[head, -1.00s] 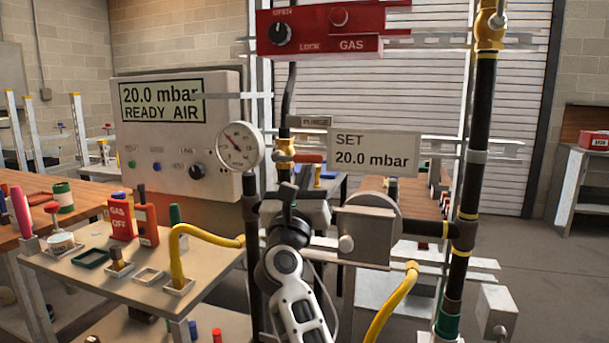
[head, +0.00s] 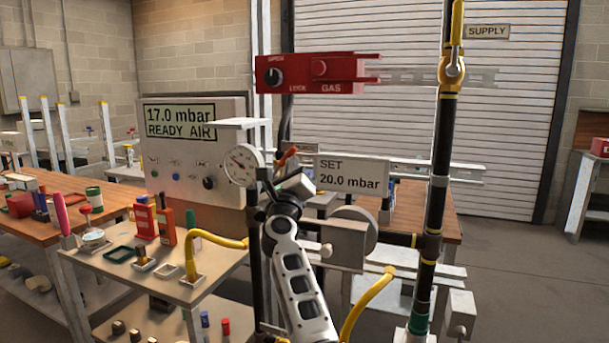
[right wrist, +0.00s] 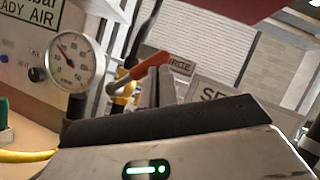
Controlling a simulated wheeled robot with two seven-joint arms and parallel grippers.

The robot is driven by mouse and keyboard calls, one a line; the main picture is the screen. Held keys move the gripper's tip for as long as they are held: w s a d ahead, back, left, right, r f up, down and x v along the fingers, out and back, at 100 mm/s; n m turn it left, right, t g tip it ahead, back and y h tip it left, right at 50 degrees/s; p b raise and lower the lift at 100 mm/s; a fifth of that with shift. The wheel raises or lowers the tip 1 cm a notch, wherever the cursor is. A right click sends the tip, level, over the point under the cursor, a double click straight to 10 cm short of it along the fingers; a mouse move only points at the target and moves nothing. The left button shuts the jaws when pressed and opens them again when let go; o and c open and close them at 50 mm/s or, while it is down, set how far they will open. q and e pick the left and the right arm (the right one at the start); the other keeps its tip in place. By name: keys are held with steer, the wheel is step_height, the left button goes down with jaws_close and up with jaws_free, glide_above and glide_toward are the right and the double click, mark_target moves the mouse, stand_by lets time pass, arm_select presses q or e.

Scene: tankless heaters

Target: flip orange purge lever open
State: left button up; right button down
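The orange purge lever (head: 287,157) is on the yellow valve fitting, right of the round pressure gauge (head: 241,165). It slants up to the right in the head view. In the right wrist view the orange lever (right wrist: 132,76) slants upward, and its upper end is beside the fingertips. My right gripper (head: 291,187) is just below and in front of the lever. Its two dark fingers (right wrist: 159,86) stand close together and look shut, with nothing seen between them. I cannot tell whether they touch the lever. The PURGE label (right wrist: 181,65) is behind. My left gripper is not in view.
The SET 20.0 mbar sign (head: 351,172) stands close on the right. A red gas box (head: 318,73) is above. The display panel (head: 192,150) reads 17.0 mbar. A black vertical pipe (head: 437,170) and yellow hoses (head: 367,305) are nearby. A bench with small parts is at left.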

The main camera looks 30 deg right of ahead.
steer(key=shift+w+a+r, duration=0.2)
steer(key=shift+w+r, duration=0.15)
steer(key=shift+r, duration=0.25)
steer(key=shift+w+a+r, duration=0.15)
steer(key=shift+w+r, duration=0.15)
steer(key=shift+r, duration=0.25)
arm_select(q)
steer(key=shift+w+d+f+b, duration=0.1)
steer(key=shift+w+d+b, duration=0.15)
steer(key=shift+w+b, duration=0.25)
arm_select(e)
steer(key=shift+w+a+r, duration=0.6)
steer(key=shift+w+a, duration=0.05)
steer(key=shift+w, duration=0.25)
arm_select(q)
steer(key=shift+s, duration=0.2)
arm_select(e)
steer(key=shift+w+a, duration=0.1)
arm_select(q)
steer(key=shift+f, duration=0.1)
